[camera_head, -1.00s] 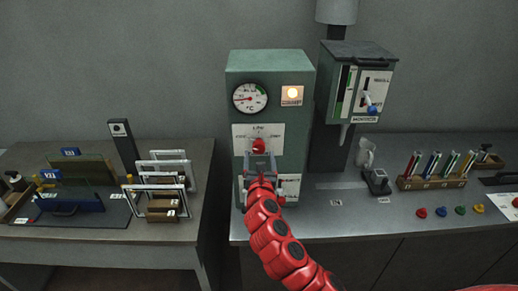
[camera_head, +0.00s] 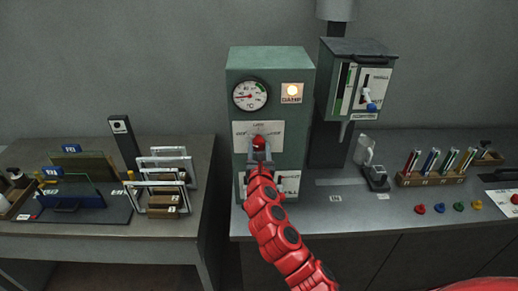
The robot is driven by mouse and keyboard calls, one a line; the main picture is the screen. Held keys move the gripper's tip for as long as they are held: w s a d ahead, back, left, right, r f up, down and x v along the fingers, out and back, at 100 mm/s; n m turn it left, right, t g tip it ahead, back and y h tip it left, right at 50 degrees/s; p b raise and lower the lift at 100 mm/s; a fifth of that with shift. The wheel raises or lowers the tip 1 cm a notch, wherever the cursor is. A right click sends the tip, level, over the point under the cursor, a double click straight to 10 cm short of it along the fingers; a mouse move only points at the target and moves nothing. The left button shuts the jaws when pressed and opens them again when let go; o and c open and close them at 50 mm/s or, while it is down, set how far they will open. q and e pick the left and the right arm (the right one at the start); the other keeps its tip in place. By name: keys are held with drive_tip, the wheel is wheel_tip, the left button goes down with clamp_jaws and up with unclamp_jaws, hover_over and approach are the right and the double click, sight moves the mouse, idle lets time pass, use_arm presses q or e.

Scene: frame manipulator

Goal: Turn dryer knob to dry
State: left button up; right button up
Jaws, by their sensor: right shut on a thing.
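The dryer (camera_head: 271,67) is a green upright cabinet with a round dial gauge (camera_head: 250,95), a lit lamp (camera_head: 293,91) and a white knob plate (camera_head: 271,129). Its red knob (camera_head: 259,141) sits near the middle of the plate. My right gripper (camera_head: 259,150) reaches up from below on the red arm and is shut on the knob. The gripper hides the lower part of the knob, and which label the knob points at cannot be told. My left gripper is not in view.
A second green box with a lever (camera_head: 367,97) stands to the right of the dryer. The right bench holds a rack of tubes (camera_head: 431,178) and several coloured knobs (camera_head: 440,208). The left table holds frames (camera_head: 165,170) and panels.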

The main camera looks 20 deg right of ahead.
clamp_jaws()
drive_tip(key=shift+m, duration=0.4)
drive_tip(key=m+b, duration=0.2)
drive_tip(key=m, duration=0.1)
drive_tip(key=shift+f+m, duration=0.1)
drive_tip(key=shift+m, duration=0.2)
drive_tip(key=m+b, duration=0.3)
drive_tip(key=m, duration=0.1)
drive_tip(key=shift+m, duration=0.3)
drive_tip(key=m+b, duration=0.3)
drive_tip(key=shift+m, duration=0.3)
drive_tip(key=m+b, duration=1.2)
drive_tip(key=b, duration=0.2)
drive_tip(key=shift+f+m, duration=0.1)
drive_tip(key=shift+m, duration=0.2)
drive_tip(key=shift+r+m+b, duration=0.2)
drive_tip(key=shift+m+b, duration=1.2)
drive_tip(key=shift+b, duration=0.35)
